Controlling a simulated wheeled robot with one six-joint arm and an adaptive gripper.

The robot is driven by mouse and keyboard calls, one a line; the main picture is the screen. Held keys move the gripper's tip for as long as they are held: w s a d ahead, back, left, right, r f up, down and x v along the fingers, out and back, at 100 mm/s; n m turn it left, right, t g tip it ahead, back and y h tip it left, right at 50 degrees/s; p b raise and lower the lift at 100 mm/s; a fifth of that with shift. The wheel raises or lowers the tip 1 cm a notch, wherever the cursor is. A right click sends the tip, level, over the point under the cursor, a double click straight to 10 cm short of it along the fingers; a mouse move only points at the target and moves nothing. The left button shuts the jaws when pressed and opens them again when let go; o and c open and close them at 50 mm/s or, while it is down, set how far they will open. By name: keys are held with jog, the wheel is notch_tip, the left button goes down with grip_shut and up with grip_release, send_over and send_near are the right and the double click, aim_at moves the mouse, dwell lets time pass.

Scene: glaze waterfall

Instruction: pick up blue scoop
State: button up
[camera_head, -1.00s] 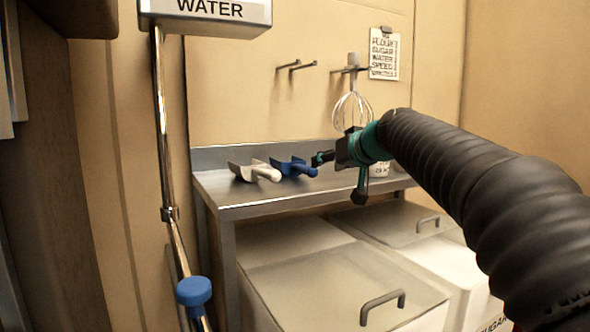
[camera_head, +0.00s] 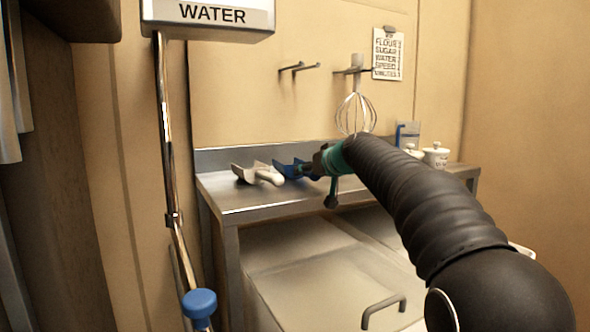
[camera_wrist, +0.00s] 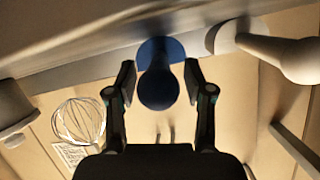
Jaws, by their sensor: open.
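The blue scoop (camera_head: 288,168) lies on the metal table, to the right of the white scoop, with its handle end partly hidden by my gripper in the head view. My gripper (camera_head: 309,170) is at the scoop's handle end. In the wrist view the scoop's round handle end (camera_wrist: 158,90) shows between the two fingers of my gripper (camera_wrist: 160,84). The fingers are open, with a gap on each side of the handle.
The white scoop (camera_head: 258,173) lies close on the left; its handle shows in the wrist view (camera_wrist: 285,56). A whisk (camera_head: 356,112) hangs on the wall behind. White pots (camera_head: 436,156) stand at the right of the table (camera_head: 225,205). Lidded bins (camera_head: 325,285) stand below.

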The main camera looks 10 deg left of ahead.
jog(key=shift+x, duration=1.25)
grip_shut()
jog(key=shift+r, duration=0.2)
jog(key=shift+r+p, duration=1.5)
jog(key=shift+r, duration=3.35)
